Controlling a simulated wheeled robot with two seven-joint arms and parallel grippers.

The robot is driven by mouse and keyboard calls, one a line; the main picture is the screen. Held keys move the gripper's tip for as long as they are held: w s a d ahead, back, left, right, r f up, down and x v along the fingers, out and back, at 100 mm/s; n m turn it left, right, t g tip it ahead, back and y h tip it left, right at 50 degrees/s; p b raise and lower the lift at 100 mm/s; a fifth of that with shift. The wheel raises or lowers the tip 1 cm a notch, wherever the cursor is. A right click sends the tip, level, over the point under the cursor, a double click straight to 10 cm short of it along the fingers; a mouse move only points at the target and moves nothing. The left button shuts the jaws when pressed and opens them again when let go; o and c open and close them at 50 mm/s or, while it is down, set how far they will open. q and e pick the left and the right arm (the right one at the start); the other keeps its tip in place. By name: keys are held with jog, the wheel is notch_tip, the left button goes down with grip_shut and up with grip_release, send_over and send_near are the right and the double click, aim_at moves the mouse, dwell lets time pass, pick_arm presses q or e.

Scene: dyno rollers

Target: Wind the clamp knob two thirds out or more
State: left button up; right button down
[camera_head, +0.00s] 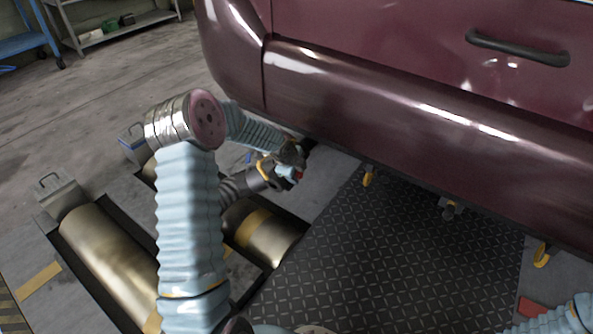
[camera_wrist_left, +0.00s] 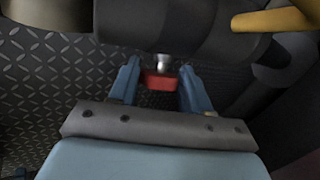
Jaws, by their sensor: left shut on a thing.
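The clamp knob (camera_wrist_left: 160,82) is a small red block on a short silver stem, seen in the left wrist view below a dark rounded body. In the head view a bit of the red knob (camera_head: 299,175) shows beside the car's lower sill. My left gripper (camera_wrist_left: 160,72) has one blue finger on each side of the knob and is shut on it. In the head view the left gripper (camera_head: 291,172) is small and partly hidden by my wrist. How far the knob is wound out cannot be told. My right gripper is not in view.
A maroon car (camera_head: 370,90) stands close above the left gripper. Metal rollers (camera_head: 110,260) lie in floor pits at the left. A dark tread plate (camera_head: 390,250) covers the middle floor. A shelf (camera_head: 125,27) stands far back.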

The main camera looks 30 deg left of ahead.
pick_arm(q)
jog(key=shift+d+n+t, duration=0.1)
jog(key=shift+n+t, duration=0.2)
jog(key=shift+t, duration=0.5)
jog(key=shift+y, duration=0.3)
jog(key=o, duration=1)
jog(key=shift+o, duration=0.2)
jog(key=p+v, duration=0.4)
jog(key=v, duration=1)
jog(key=shift+s+a, duration=0.2)
jog(key=shift+a, duration=0.1)
